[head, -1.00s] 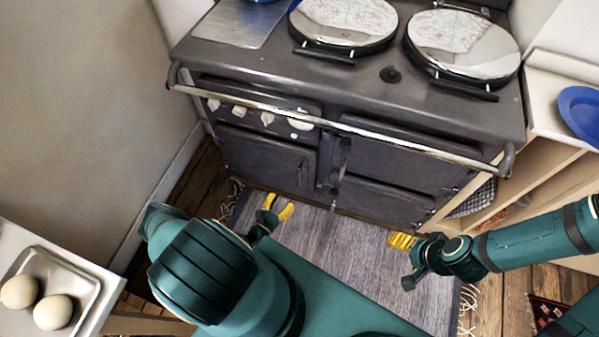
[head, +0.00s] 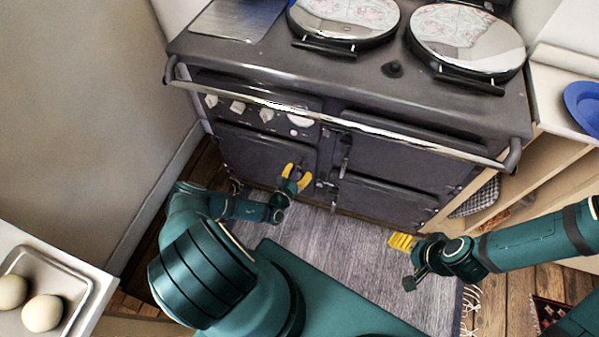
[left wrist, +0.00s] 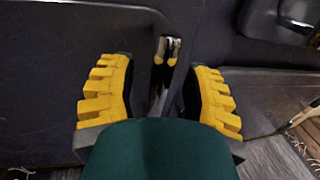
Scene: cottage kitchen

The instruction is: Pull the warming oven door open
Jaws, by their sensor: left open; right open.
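The dark grey range has several doors, all shut. The door under the knobs (head: 255,150) is the one my left gripper (head: 296,176) has reached, at its lower right edge. In the left wrist view a shiny upright handle (left wrist: 166,55) stands between the open yellow fingers of that gripper, with a gap on both sides. The handle is hidden behind the gripper in the head view. To the right are an upper door (head: 395,160) and a lower door (head: 380,203). My right gripper (head: 402,242) is open and empty over the rug, away from the range.
A chrome rail (head: 400,143) runs across the range's front above the doors. A grey rug (head: 345,235) covers the floor before it. An open shelf unit (head: 530,170) stands to the right, and a tray with eggs (head: 80,285) lies at lower left.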

